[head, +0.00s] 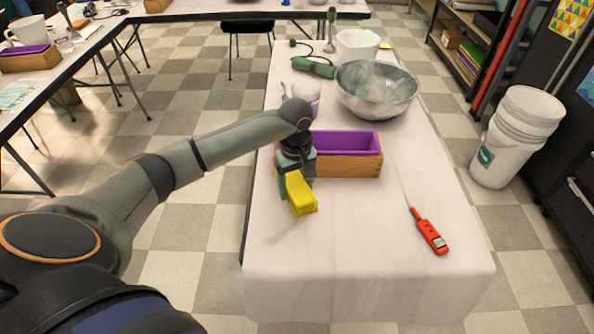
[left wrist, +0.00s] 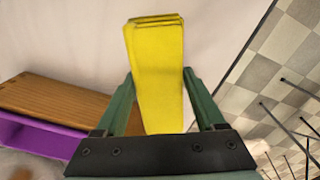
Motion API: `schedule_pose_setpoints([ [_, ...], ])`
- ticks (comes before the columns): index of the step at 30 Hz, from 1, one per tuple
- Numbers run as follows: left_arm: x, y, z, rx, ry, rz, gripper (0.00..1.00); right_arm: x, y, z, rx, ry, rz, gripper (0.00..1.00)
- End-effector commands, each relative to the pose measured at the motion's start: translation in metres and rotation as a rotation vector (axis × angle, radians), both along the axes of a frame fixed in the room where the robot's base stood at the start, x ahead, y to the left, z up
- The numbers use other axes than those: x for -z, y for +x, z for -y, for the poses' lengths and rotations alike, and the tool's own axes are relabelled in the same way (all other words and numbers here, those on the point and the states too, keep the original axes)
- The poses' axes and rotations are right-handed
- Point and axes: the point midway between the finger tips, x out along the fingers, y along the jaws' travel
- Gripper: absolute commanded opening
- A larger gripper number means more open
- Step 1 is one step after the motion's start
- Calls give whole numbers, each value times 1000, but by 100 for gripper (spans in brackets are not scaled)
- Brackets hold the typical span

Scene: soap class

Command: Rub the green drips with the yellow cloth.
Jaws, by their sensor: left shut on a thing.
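The yellow cloth (head: 303,199) is folded into a thick strip and hangs from my left gripper (head: 293,178) near the left edge of the table. In the left wrist view the cloth (left wrist: 155,65) sticks out beyond both green fingers, which grip it from either side. I cannot tell whether its lower end touches the tabletop. I see no green drips in either view; my arm, gripper and cloth cover part of the table. My right gripper is in neither view.
A wooden mould with a purple liner (head: 345,165) stands just behind the cloth. Behind it are a steaming metal bowl (head: 376,90), a white pot (head: 357,46) and a green stick blender (head: 314,67). A red thermometer (head: 429,232) lies to the right. The table's front is clear.

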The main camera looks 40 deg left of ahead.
Motion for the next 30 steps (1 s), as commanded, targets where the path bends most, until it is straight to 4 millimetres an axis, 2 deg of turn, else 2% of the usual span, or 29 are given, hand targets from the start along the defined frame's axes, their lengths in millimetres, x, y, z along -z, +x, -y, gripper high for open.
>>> schedule_pose_setpoints([
  [1, -9, 0, -1, -1, 1, 1, 19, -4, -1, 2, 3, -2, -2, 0],
  [10, -32, -1, -2, -11, 1, 1, 19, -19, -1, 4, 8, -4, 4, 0],
  [30, -33, -2, -2, -13, 0, 0, 19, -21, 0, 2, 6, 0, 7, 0],
])
